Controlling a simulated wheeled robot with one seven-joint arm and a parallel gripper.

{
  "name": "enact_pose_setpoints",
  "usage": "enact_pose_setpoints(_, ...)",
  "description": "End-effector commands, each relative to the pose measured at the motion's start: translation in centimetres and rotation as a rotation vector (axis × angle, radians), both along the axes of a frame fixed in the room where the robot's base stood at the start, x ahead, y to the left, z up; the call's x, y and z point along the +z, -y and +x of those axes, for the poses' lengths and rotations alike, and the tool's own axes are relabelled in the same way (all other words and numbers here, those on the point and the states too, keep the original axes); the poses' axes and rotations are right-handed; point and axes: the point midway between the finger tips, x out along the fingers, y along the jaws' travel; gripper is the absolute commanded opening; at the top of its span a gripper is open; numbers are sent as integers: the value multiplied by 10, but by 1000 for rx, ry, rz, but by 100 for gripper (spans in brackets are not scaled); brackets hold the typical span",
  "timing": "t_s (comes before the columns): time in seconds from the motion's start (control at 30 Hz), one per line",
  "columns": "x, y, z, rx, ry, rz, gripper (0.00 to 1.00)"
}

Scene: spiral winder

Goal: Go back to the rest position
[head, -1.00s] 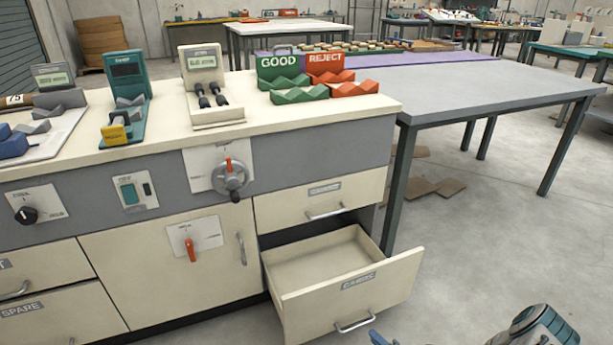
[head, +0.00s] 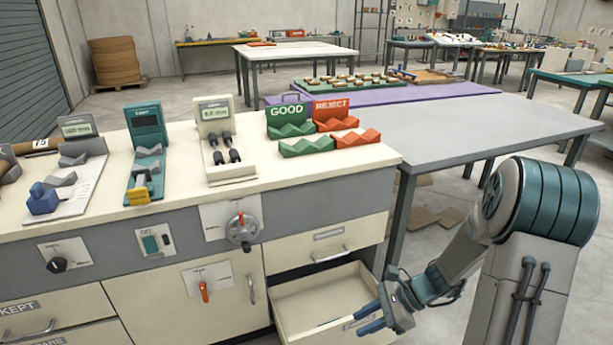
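My gripper (head: 372,313) is at the lower right of the head view, at the end of my bent arm. Its two blue fingers are spread apart with nothing seen between them. It is in front of the right part of an open, empty-looking drawer (head: 305,297) and hides part of its front. I cannot tell whether it touches the drawer. The drawer above it (head: 318,245) is shut.
The cream-topped bench (head: 90,212) carries gauges, a green GOOD rack (head: 305,147) and a red REJECT rack (head: 358,138). A grey table (head: 470,125) adjoins it on the right. Cardboard pieces (head: 425,218) lie on the floor beneath. Open floor shows at the right.

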Motion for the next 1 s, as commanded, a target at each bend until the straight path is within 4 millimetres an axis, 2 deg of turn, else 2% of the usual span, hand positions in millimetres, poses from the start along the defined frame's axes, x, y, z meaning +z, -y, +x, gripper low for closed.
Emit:
enact_pose_setpoints(0.03, 29, -3, -6, 71, 50, -46, 30)
enact_pose_setpoints(0.1, 53, -6, -17, 173, 114, -108, 30)
enact_pose_setpoints(0.37, 142, -10, -55, 542, 351, -328, 30)
enact_pose_setpoints(0.6, 218, -5, -90, 873, 560, -526, 30)
enact_pose_setpoints(0.8, 275, 2, -117, 1127, 723, -688, 30)
enact_pose_setpoints(1.0, 310, 10, -133, 1299, 830, -805, 30)
